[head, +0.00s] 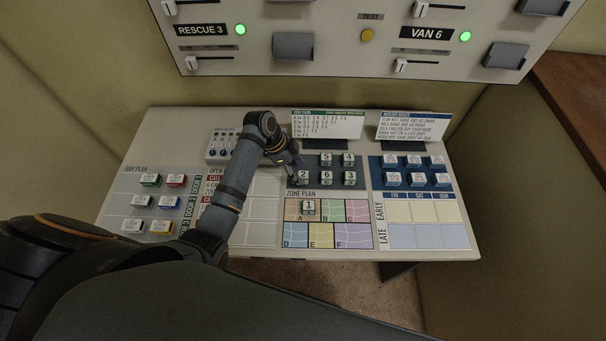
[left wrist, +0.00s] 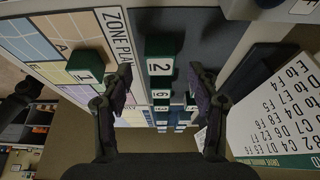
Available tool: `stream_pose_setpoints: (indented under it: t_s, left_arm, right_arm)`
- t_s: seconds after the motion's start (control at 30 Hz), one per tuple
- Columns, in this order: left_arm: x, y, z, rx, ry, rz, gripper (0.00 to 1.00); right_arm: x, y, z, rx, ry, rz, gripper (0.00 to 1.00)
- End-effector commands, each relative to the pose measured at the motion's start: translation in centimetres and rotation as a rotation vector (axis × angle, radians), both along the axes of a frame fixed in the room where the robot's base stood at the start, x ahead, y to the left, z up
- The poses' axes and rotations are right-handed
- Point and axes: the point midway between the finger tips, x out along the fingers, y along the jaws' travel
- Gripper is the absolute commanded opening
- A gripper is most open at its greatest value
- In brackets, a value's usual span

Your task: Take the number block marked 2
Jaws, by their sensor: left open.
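The block marked 2 (head: 303,175) is green with a white face and stands on the dark pad above the zone plan. My left gripper (head: 284,166) reaches in from the left and hovers at the block's upper left side. In the left wrist view block 2 (left wrist: 160,65) shows upright between the two spread fingers of my left gripper (left wrist: 163,88), which look apart from it. Block 6 (left wrist: 160,94) stands beyond it. Block 1 (head: 309,207) sits on area A of the zone plan (head: 327,236).
Blocks 5 (head: 326,160), 4 (head: 348,160) and 3 (head: 349,178) stand close by on the pad. A card stand (head: 327,124) rises behind the pad. Blue blocks (head: 415,180) stand to the right. Coloured blocks (head: 176,181) lie on the bay plan at left.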

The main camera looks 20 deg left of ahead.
Motion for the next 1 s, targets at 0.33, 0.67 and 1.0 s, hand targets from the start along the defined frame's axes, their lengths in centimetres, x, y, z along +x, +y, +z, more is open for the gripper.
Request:
stream_pose_setpoints:
  t_s: [0.33, 0.67, 1.0]
  left_arm:
    - [0.3, -0.9, -2.0, 0.001, -0.002, 0.0, 0.6]
    - [0.3, -0.8, -2.0, 0.001, -0.002, 0.001, 0.22]
    - [0.3, -0.8, -1.9, 0.001, -0.002, 0.0, 0.09]
  right_arm:
    - [-1.2, 0.5, 0.4, 0.007, 0.019, -0.003, 0.4]
    - [-1.3, 0.8, 0.4, 0.01, 0.02, -0.003, 0.4]
    - [-1.2, 0.4, 0.4, 0.005, 0.019, -0.002, 0.4]
